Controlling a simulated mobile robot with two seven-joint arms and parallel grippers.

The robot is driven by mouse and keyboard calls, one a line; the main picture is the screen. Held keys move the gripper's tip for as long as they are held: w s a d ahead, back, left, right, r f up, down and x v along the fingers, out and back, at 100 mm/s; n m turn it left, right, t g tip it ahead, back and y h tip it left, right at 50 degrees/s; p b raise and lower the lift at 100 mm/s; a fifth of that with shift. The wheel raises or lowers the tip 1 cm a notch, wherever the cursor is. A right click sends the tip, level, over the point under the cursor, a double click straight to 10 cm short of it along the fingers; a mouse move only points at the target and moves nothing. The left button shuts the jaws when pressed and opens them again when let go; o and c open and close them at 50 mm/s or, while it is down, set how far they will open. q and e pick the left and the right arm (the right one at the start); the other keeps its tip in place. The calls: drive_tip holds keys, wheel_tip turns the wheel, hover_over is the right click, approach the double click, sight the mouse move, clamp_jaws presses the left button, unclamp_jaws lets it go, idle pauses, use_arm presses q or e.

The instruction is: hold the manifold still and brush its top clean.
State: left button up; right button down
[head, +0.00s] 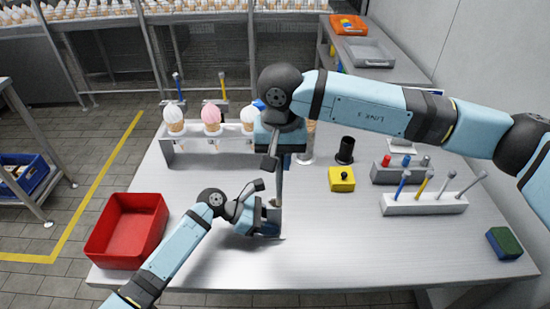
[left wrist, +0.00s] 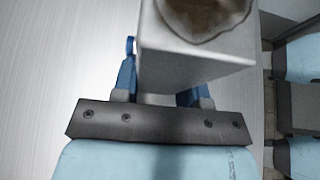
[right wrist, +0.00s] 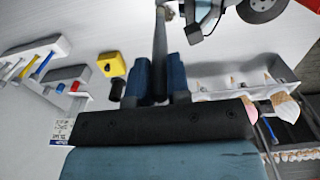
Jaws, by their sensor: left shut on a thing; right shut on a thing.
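The manifold is a pale grey block (left wrist: 190,62) with a brown dirty patch on its top (left wrist: 207,14), cut off by the upper edge of the left wrist view. My left gripper (left wrist: 165,97) is shut on it; in the head view this gripper (head: 268,222) is low over the table and largely hides the block. My right gripper (head: 282,158) is above it, pointing down, shut on the brush, whose grey handle (head: 279,188) reaches down toward the block. The handle (right wrist: 160,45) also shows between the right fingers (right wrist: 157,82). Whether the bristles touch the manifold I cannot tell.
A red bin (head: 126,231) stands at the table's left. A rack with ice-cream cones (head: 212,121) is behind my grippers. A yellow block (head: 341,179), black cylinder (head: 345,150), tool rack (head: 424,204) and green-blue sponge (head: 504,243) stand to the right. The front middle is clear.

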drive_tip(key=shift+a, duration=0.15)
drive_tip(key=shift+a, duration=1)
drive_tip(key=shift+d+f, duration=0.1)
drive_tip(key=shift+d, duration=0.1)
drive_tip(key=shift+d, duration=1)
drive_tip(key=shift+a, duration=0.25)
drive_tip(key=shift+a, duration=0.95)
drive_tip(key=shift+d, duration=0.15)
drive_tip(key=shift+d, duration=1)
drive_tip(key=shift+a, duration=0.1)
